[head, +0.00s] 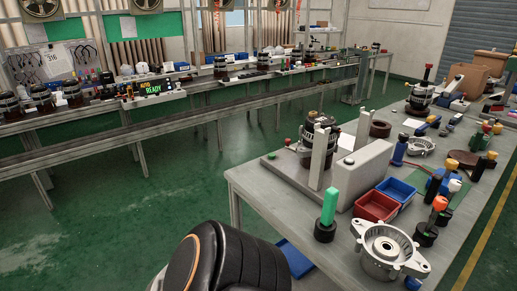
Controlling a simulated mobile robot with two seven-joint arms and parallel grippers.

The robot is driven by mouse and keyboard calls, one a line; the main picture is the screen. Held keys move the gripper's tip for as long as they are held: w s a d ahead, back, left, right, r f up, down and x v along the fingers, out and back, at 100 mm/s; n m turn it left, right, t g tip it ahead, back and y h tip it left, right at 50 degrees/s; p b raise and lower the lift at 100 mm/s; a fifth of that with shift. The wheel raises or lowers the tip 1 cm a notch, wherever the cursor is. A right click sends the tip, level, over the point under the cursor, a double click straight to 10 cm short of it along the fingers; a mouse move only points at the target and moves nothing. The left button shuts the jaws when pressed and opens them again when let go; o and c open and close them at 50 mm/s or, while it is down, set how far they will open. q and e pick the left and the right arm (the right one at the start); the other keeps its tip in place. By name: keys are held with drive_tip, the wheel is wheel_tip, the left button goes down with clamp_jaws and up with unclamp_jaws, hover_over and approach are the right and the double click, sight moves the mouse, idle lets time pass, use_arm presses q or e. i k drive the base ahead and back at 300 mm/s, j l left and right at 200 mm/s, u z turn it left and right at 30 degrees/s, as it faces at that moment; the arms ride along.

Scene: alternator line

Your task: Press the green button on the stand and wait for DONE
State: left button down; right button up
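A sign with lit letters reading AUTO in orange and READY in green (152,88) stands on the far bench at the left. On the near bench a grey fixture (362,170) has two upright posts with an alternator (318,132) behind and between them. A small green spot (271,156), perhaps a button, shows at the fixture's left edge; it is too small to be sure. A tall green block (330,206) stands upright on a round black base in front of the fixture. Neither gripper is in view; only a black, rounded part of my own arm shows at the bottom.
The near bench (345,265) also holds a red bin (376,206), a blue bin (397,190), a silver housing (388,250) and several coloured-handled tools. A long rail (120,143) runs in front of the far bench. The green floor (130,220) between is clear.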

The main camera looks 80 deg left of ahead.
sight(271, 156)
drive_tip(key=k+j+u, duration=0.15)
drive_tip(key=j+u, duration=0.2)
drive_tip(key=j, duration=0.15)
drive_tip(key=j+u, duration=0.35)
drive_tip(key=j, duration=0.15)
drive_tip(key=j+u, duration=0.35)
drive_tip(key=j, duration=0.2)
drive_tip(key=k, duration=0.05)
